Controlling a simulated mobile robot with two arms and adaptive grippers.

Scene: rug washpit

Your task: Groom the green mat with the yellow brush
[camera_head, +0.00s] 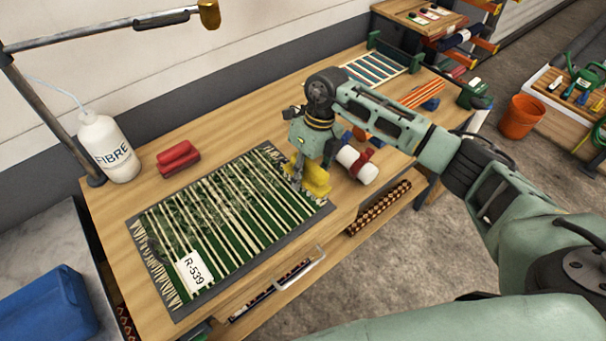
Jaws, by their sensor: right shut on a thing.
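The green mat (221,226) lies flat on a dark grey board on the wooden table. It has cream stripes, pale fringe at its left end and a white tag reading R-539 (194,271) near its front left corner. My right gripper (308,166) points down over the mat's right end. It is shut on the yellow brush (315,180), which is at the mat's right edge. Whether the bristles touch the mat is hard to tell. The gripper hides part of the brush. My left gripper is not in view.
A white FIBRE bottle (107,147) and red rolls (178,158) stand behind the mat. A white and red roll (356,164) lies just right of the brush. A lamp arm (100,35) reaches over the back left. An orange bucket (523,117) stands on the floor.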

